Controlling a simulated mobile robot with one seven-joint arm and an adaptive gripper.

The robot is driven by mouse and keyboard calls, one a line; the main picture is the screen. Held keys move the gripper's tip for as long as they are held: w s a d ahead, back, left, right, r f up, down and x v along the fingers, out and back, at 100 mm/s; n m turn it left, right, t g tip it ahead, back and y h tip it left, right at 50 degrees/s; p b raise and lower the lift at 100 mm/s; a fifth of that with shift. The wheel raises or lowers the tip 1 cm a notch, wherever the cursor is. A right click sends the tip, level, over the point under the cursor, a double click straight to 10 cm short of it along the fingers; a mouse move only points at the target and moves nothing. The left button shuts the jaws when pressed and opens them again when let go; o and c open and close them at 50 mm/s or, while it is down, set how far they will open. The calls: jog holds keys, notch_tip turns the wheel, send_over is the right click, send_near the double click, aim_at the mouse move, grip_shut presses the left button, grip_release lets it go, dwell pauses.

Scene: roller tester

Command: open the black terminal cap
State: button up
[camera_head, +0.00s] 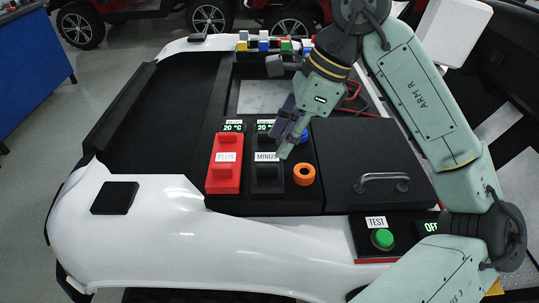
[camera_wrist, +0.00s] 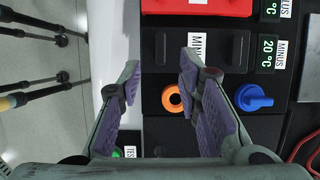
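The black terminal cap, labelled MINUS (camera_head: 268,178), lies flat beside the red PLUS cap and looks closed. It has a raised grip at each end. In the wrist view the black cap (camera_wrist: 220,52) is at the top middle, partly hidden by a finger. My gripper (camera_head: 288,142) is over the right side of the black cap in the head view. In the wrist view my gripper (camera_wrist: 160,66) is open and empty, its fingertips on either side of the cap's near grip in the picture. I cannot tell the height gap.
The red PLUS cap (camera_head: 225,164) sits left of the black one. An orange ring (camera_head: 303,174) and a blue knob (camera_wrist: 253,98) are close on the right. A black lid with a handle (camera_head: 382,180) and a green TEST button (camera_head: 382,238) lie further right.

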aim_at(268, 166)
jog(key=p+x, duration=0.1)
jog(key=x, duration=0.6)
jog(key=shift+a, duration=0.1)
jog(key=shift+c, duration=0.4)
grip_shut()
dwell(0.3)
